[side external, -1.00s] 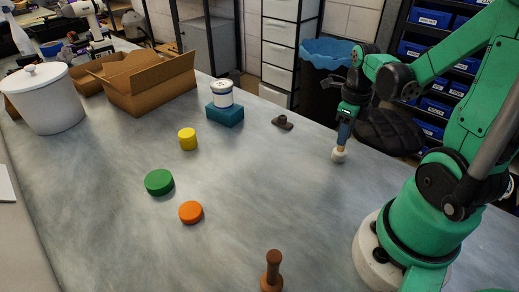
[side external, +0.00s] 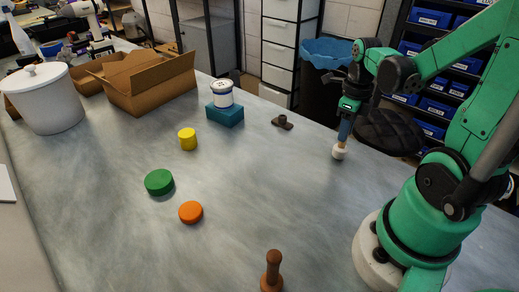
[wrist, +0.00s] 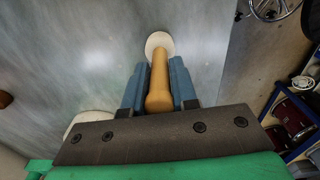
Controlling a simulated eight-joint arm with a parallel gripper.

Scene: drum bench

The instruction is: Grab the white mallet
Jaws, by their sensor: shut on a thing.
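The white mallet has a white head (side external: 339,153) and a tan wooden handle. It stands head down at the right side of the bench in the side view. In the wrist view its white head (wrist: 159,43) and tan handle (wrist: 159,82) show between the blue fingers. My gripper (side external: 344,131) points down from above and is shut on the handle; it also shows in the wrist view (wrist: 159,90). The head is at or just above the bench top; I cannot tell whether it touches.
A brown mallet (side external: 272,272) stands at the front. A box (side external: 150,88) and white pot (side external: 44,100) stand behind.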

